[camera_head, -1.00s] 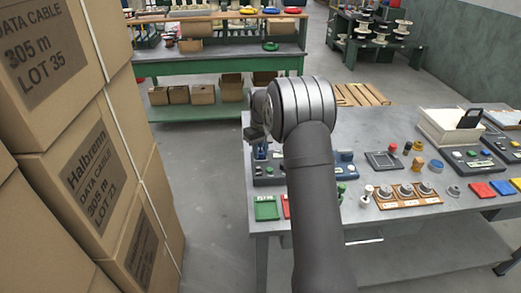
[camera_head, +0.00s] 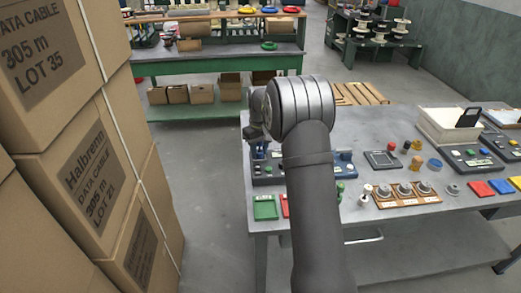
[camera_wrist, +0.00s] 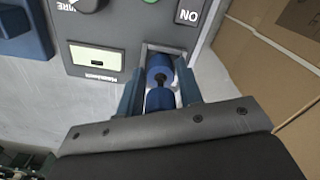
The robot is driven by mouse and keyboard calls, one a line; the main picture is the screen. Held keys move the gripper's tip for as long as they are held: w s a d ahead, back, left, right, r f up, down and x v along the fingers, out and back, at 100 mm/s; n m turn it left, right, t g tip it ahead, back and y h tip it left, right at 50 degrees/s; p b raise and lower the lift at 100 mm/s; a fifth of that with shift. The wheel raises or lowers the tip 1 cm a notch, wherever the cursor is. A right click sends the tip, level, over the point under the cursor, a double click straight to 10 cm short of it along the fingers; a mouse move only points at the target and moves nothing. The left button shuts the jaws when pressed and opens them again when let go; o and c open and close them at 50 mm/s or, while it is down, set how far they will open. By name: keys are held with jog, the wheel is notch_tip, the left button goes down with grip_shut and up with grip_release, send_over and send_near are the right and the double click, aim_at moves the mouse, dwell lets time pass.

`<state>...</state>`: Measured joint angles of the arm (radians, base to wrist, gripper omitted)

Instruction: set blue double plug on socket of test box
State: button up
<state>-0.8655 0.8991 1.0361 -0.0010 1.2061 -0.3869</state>
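The blue double plug (camera_wrist: 159,98) shows in the wrist view as two blue rounded parts, one behind the other, between the fingers of my gripper (camera_wrist: 160,82). The fingers lie close along both its sides and look shut on it. Its far end is at a pale-rimmed opening on the grey test box (camera_wrist: 96,32); I cannot tell whether it is seated there. The box has a small display, a dark knob and a green button. In the head view my gripper (camera_head: 259,144) is low over the box (camera_head: 266,180) at the table's left end, partly hidden by my arm.
A blue device (camera_wrist: 22,32) stands beside the box in the wrist view. Stacked cartons (camera_head: 92,190) rise at the left. The grey table (camera_head: 335,235) also holds a green tray (camera_head: 265,208), a socket board (camera_head: 408,196) and small parts to the right.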

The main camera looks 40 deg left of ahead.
notch_tip(320, 180, up, 12)
jog(key=shift+r, duration=0.25)
dwell(0.3)
notch_tip(320, 180, down, 12)
jog(key=shift+f, duration=0.2)
dwell(0.4)
jog(key=o, duration=1.1)
jog(key=shift+o, duration=0.2)
jog(key=s+d+r+m+t+y, duration=0.1)
jog(key=s+d+r+m, duration=0.25)
jog(key=r, duration=0.45)
jog(key=s+d+r+m, duration=0.25)
jog(key=s+r, duration=0.25)
jog(key=r, duration=0.4)
notch_tip(320, 180, down, 10)
jog(key=w, duration=0.1)
jog(key=shift+a+n, duration=0.3)
